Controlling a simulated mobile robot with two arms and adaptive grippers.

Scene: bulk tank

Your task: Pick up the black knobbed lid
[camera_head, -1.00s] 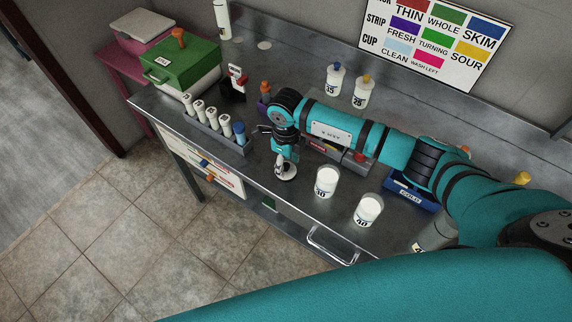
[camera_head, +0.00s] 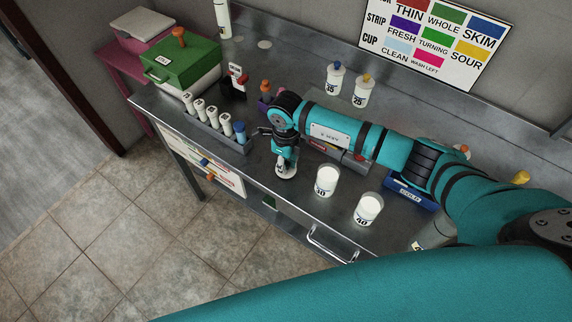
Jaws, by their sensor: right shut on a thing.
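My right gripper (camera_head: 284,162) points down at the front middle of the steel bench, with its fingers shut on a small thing. A pale round piece (camera_head: 286,172) with a dark mark shows just under the fingertips. It looks like the lid, or a jar under it. The black knob itself is hidden between the fingers, and I cannot tell whether the lid is clear of what is below. My left gripper is not in view.
Two open white cups, one marked 30 (camera_head: 326,182) and one marked 40 (camera_head: 368,209), stand just right of the gripper. A rack of white tubes (camera_head: 213,122) is at left. Two knobbed jars (camera_head: 335,78) stand behind. A blue tray (camera_head: 410,193) lies at right.

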